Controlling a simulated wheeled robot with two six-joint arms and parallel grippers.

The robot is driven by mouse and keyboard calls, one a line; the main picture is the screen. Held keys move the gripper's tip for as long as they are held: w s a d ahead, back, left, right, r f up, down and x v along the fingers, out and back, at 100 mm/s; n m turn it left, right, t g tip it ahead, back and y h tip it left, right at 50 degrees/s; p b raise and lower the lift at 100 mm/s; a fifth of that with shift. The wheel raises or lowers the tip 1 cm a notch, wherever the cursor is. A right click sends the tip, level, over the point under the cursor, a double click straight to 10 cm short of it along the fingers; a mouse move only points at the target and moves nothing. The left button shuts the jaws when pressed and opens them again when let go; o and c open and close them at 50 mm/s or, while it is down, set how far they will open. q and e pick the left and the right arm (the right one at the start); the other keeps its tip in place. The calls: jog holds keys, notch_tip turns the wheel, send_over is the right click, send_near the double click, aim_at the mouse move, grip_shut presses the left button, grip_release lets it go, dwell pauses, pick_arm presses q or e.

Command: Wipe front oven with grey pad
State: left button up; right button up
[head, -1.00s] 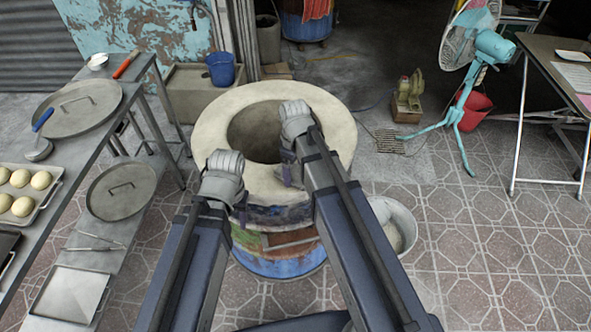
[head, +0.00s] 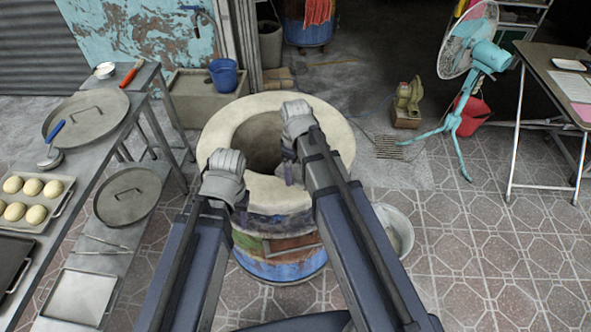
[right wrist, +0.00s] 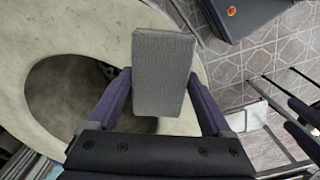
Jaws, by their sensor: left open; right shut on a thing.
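The barrel oven (head: 336,137) stands in front of me, with a broad pale rim, a round dark opening and a painted barrel body below. My right gripper (right wrist: 163,100) is shut on the grey pad (right wrist: 163,72), a rectangular block between its fingers. In the right wrist view the pad appears over the outer part of the oven rim (right wrist: 88,22); I cannot tell whether it touches. In the head view my right wrist covers part of the rim and the pad is not clear. My left gripper (head: 240,208) is open at the oven's front left side, mostly hidden by its wrist.
A metal table (head: 75,180) with a bun tray (head: 62,200), lids and a ladle runs along the left. A pale bucket (head: 395,230) stands right of the oven. A turquoise fan (head: 487,58) and folding table (head: 545,80) are farther right.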

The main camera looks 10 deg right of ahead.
aim_at(295, 171)
notch_tip(295, 171, up, 3)
jog(key=p, duration=0.3)
jog(key=shift+r, duration=0.1)
dwell(0.8)
